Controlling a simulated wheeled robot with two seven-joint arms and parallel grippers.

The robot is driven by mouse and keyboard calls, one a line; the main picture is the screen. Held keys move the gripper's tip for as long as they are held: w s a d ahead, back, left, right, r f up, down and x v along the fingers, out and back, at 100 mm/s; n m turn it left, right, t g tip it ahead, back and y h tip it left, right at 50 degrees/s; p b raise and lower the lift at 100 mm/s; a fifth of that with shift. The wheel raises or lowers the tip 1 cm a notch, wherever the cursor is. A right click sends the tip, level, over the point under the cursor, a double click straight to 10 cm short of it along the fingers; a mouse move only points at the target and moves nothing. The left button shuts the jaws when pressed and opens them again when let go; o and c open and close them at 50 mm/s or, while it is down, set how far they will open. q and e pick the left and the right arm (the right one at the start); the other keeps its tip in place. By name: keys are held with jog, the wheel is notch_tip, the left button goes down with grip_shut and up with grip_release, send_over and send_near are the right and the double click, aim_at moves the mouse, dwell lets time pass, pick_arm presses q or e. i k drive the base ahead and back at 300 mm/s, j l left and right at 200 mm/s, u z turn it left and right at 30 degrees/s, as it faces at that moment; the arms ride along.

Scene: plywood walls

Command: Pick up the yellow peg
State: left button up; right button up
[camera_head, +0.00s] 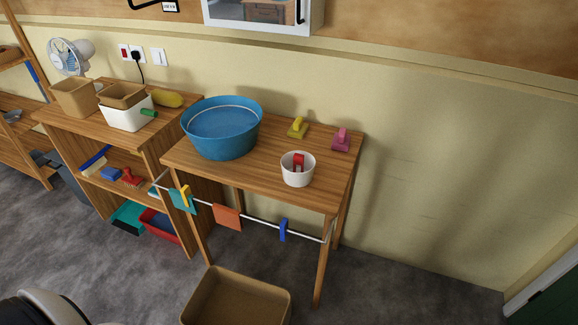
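A small yellow peg (186,195) sits on the thin white rail in front of the wooden table, at the teal cloth (177,202). It looks clipped over the cloth, though it is small in the picture. Another yellow object (297,128), a block with a raised handle-like part, lies on the table top behind the white cup. I cannot tell exactly what it is. Neither of my grippers shows in the head view.
The wooden table (279,183) bears a blue basin (222,147), a white cup (298,176) with a red item, and a pink object (341,140). An orange cloth (227,217) and blue peg (283,230) are on the rail. A brown bin (214,311) stands on the floor in front.

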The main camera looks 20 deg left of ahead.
aim_at(185, 191)
jog(key=u, duration=1.6)
jog(key=j+z, duration=0.1)
jog(key=z, duration=0.45)
jog(key=i+j+z, duration=0.15)
jog(key=j+z, duration=0.15)
jog(key=j, duration=0.15)
jog(key=i+j+z, duration=0.1)
jog(key=j+z, duration=0.15)
jog(key=j, duration=0.2)
jog(key=j+z, duration=0.3)
jog(key=j, duration=0.2)
